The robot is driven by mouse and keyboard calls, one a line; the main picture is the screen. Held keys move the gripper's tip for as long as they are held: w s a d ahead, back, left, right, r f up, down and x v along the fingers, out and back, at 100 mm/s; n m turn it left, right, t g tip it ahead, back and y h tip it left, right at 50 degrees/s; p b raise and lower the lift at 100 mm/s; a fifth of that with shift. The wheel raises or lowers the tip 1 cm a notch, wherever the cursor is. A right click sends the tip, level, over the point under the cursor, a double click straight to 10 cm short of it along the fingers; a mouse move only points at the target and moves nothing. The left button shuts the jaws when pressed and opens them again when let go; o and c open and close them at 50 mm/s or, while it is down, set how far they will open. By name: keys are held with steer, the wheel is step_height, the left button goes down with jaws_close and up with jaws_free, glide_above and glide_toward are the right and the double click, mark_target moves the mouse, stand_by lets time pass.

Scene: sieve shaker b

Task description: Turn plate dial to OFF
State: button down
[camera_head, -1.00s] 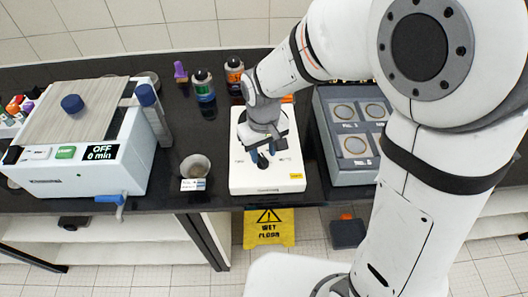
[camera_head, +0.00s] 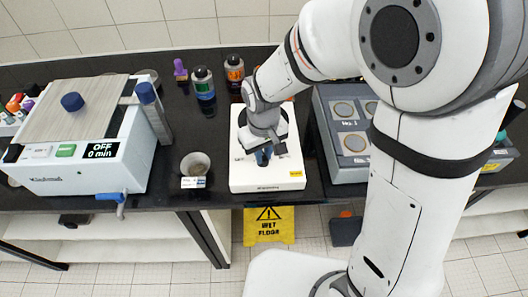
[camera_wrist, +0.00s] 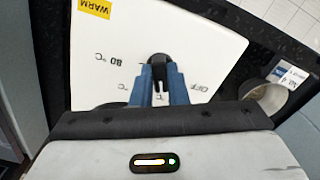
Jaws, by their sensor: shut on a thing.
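The white hot plate (camera_head: 275,180) stands on the black bench. It also shows in the wrist view (camera_wrist: 205,45), with printed "80 °C" and "OFF" marks and a yellow WARM label. My gripper (camera_head: 263,158) is low over the front part of the plate. In the wrist view my gripper's blue fingers (camera_wrist: 161,76) are shut on the small black dial (camera_wrist: 160,60), which lies between the 80 °C and OFF marks. The fingers hide much of the dial, so I cannot tell exactly where it points. In the head view the dial is hidden by my gripper.
A small bowl (camera_head: 195,164) stands left of the plate, and a grey case of round samples (camera_head: 348,172) stands close on its right. A sieve shaker (camera_head: 75,180) reading OFF is at the left. Bottles (camera_head: 203,84) stand behind. A wet floor sign (camera_head: 268,232) is below.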

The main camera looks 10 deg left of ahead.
mark_target(264, 156)
steer(key=shift+n, duration=0.3)
steer(key=n+b, duration=0.2)
steer(key=n, duration=0.2)
steer(key=n+b, duration=0.1)
steer(key=n, duration=0.4)
steer(key=shift+w+d, duration=0.1)
steer(key=shift+n, duration=0.3)
stand_by(0.3)
steer(key=c, duration=1.4)
jaws_free()
steer(key=shift+c, duration=0.2)
step_height(264, 156, up, 8)
steer(key=shift+f+b, duration=0.1)
steer(key=shift+b, duration=0.25)
